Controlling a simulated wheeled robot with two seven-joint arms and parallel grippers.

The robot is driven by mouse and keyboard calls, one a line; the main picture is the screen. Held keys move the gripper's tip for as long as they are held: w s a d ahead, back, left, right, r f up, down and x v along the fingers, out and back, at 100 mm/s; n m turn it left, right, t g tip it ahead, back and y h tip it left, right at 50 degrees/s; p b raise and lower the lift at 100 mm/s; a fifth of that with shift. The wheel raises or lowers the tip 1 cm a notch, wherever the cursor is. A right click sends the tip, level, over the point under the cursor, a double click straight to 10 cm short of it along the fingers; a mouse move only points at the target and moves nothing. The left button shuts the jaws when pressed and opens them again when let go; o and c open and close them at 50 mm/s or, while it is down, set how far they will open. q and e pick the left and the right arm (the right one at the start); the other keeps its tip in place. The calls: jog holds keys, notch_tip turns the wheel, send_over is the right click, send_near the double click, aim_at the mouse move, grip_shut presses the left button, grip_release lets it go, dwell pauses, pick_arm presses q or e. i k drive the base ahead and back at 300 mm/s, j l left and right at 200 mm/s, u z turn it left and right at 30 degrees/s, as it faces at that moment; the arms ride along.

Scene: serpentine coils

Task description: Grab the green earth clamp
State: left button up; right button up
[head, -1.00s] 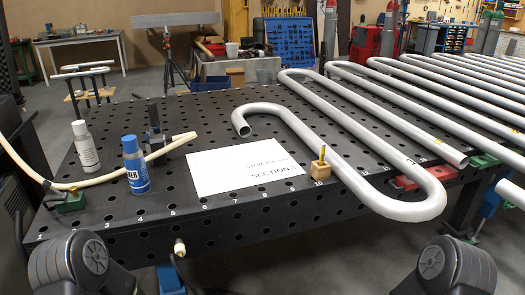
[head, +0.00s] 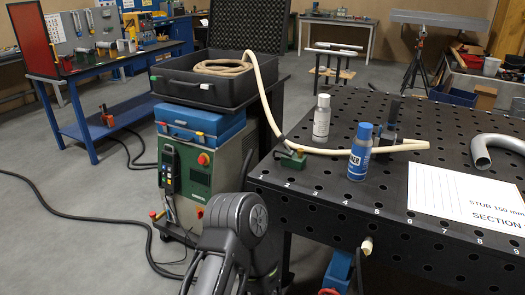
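The green earth clamp (head: 291,161) sits at the left edge of the dark perforated table (head: 322,184) in the head view. It is a small green block with a dark upright part. A beige hose or cable (head: 330,151) passes right beside it; I cannot tell whether they are joined. A black rounded part of my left arm shows at the bottom, left of the table and below the clamp. It is apart from the clamp in the picture. Neither gripper's fingers can be seen.
A white bottle (head: 321,118) and a blue bottle (head: 360,152) stand right of the clamp. A paper sheet (head: 450,195) and a bent grey pipe (head: 482,155) lie further right. A welding machine (head: 198,168) with a black tray (head: 205,92) stands left of the table.

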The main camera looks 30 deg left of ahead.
aim_at(298, 160)
jog(key=u, duration=0.95)
jog(key=i+j+z, duration=0.1)
jog(key=i+j, duration=0.5)
jog(key=j, duration=0.15)
jog(key=z, duration=1.6)
